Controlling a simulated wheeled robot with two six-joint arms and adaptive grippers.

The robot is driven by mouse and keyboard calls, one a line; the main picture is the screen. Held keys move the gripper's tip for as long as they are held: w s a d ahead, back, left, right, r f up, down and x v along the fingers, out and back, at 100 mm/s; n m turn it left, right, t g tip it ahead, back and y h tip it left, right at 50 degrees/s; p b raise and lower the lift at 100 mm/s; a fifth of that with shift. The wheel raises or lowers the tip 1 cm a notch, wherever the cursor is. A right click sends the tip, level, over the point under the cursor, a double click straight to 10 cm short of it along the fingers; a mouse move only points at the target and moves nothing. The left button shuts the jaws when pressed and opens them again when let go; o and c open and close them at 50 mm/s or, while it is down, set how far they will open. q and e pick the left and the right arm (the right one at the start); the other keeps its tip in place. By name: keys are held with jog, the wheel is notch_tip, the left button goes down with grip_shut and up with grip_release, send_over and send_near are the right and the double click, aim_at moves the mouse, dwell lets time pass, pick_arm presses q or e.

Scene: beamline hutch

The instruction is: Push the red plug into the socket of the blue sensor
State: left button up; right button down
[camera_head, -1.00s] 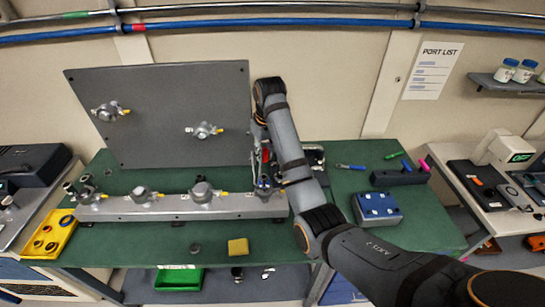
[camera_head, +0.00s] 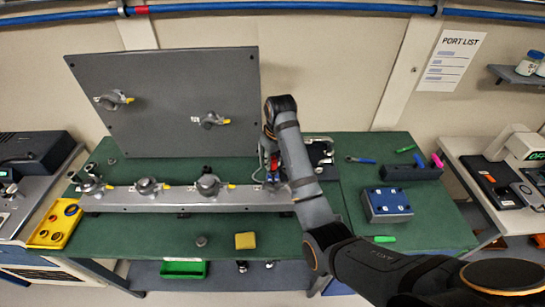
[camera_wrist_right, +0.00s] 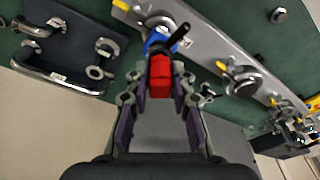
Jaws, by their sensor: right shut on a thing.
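My right gripper (camera_wrist_right: 160,95) is shut on the red plug (camera_wrist_right: 160,78) in the right wrist view. The blue sensor (camera_wrist_right: 156,42) sits just beyond the plug's far end, on the grey rail, with a dark stem beside it. Plug and sensor look very close or touching; the socket is hidden, so I cannot tell how far in the plug is. In the head view my right gripper (camera_head: 271,165) is at the right end of the rail, partly covered by my arm, with a little red showing. My left gripper is not in view.
The grey rail (camera_head: 175,199) carries several round fittings with yellow tips. A grey panel (camera_head: 165,100) stands behind it. A dark tray with metal handles (camera_wrist_right: 65,50) is beside the sensor. A yellow sponge (camera_head: 245,241) and blue box (camera_head: 387,204) lie on the green bench.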

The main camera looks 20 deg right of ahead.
jog(key=shift+f, duration=0.55)
dwell(0.7)
jog(key=c, duration=1.1)
grip_release()
jog(key=shift+o, duration=0.2)
jog(key=shift+r, duration=0.1)
